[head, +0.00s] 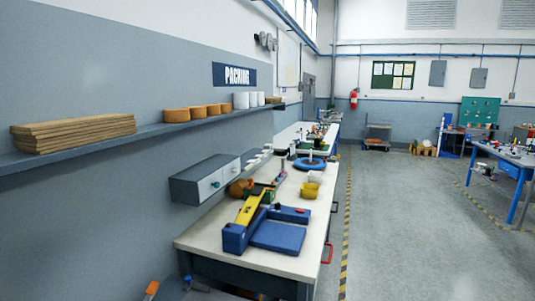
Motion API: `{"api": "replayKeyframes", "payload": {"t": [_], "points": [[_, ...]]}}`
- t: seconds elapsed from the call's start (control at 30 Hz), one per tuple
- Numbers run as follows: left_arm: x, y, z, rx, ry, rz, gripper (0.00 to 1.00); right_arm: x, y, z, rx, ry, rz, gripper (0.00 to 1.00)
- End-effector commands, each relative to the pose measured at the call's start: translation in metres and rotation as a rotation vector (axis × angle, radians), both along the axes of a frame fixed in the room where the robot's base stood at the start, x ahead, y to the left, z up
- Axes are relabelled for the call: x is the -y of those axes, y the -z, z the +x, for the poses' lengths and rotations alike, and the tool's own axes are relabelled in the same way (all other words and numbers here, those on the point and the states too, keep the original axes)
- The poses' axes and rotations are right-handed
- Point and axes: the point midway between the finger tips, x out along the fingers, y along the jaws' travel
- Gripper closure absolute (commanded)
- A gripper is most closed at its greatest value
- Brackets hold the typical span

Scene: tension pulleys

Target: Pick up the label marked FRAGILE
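I cannot make out a label marked FRAGILE in the head view. A long white-topped bench (206,238) runs along the left wall under a sign reading PACKING (234,75). On its near end stands a blue device with a yellow arm (250,208) and a flat blue bed (278,236). Small items farther along the bench are too small to read. Neither of my grippers shows in this view.
A wall shelf (150,132) holds flat brown boards (75,132), tan rolls (178,115) and white rolls (241,100). A grey drawer unit (185,190) hangs below it. Open floor (415,230) lies to the right.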

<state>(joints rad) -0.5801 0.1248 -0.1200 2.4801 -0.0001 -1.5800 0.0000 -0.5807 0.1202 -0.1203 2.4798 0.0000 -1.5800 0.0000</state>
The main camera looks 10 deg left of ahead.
Motion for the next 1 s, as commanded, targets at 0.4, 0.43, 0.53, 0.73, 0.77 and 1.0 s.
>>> {"api": "replayKeyframes", "payload": {"t": [0.4,0.43,0.53,0.73,0.77,1.0], "points": [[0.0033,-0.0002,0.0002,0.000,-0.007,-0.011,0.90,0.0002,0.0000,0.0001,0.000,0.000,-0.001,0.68],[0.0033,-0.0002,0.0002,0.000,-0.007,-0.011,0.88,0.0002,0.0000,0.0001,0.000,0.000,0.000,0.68],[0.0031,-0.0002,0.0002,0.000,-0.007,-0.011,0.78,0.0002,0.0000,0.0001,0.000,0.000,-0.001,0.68],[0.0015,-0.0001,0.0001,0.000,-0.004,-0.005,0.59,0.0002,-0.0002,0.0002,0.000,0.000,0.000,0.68],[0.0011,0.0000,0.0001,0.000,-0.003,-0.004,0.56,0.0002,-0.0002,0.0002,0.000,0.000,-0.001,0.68],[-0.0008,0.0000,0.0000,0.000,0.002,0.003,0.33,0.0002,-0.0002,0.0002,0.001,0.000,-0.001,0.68]]}}
